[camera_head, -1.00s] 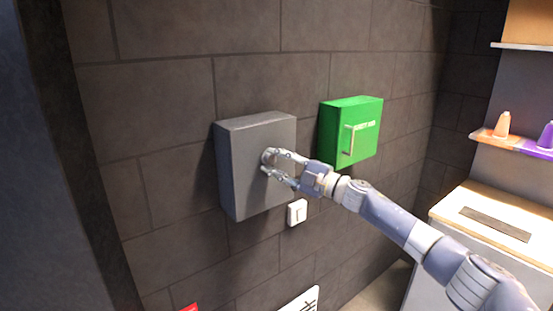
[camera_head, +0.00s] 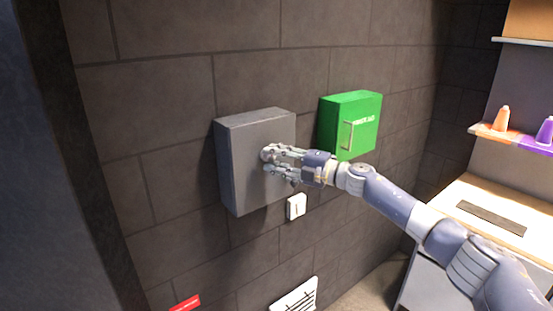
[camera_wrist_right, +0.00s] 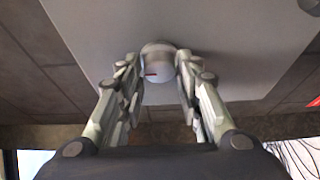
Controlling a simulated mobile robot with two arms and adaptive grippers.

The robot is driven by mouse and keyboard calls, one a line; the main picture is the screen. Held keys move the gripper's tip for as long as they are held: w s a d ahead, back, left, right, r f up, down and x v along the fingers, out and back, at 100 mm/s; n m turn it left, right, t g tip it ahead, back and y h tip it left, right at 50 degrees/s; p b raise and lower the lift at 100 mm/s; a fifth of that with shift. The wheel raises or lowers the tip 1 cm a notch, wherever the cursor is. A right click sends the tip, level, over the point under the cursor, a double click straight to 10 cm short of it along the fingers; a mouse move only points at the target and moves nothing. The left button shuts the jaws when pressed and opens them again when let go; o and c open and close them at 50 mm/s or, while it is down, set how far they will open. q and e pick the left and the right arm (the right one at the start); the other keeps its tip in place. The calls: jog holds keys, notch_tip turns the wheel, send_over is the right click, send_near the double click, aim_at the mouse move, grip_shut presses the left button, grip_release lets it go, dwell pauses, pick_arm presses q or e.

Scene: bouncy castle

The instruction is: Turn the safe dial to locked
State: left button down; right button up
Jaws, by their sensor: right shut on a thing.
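A grey safe (camera_head: 241,180) is fixed to the dark block wall in the head view. Its round dial is mostly covered by my right gripper (camera_head: 268,163) there. In the right wrist view the dial (camera_wrist_right: 158,64) is a round silver knob with a small red mark on its lower left, on the safe's grey door (camera_wrist_right: 240,45). My right gripper (camera_wrist_right: 158,78) has one finger on each side of the dial and is shut on it. My left gripper is not in view.
A green box (camera_head: 349,140) with a handle hangs right of the safe. A white switch (camera_head: 297,207) is below it. A counter (camera_head: 465,195) and a shelf with an orange and a purple bottle (camera_head: 501,119) stand at the right.

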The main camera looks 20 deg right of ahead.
jog(key=o, duration=0.9)
jog(key=shift+a, duration=0.1)
jog(key=shift+o, duration=0.2)
jog(key=shift+s+d+f, duration=0.1)
jog(key=shift+s+d, duration=0.2)
jog(key=shift+d, duration=0.1)
jog(key=v, duration=1.1)
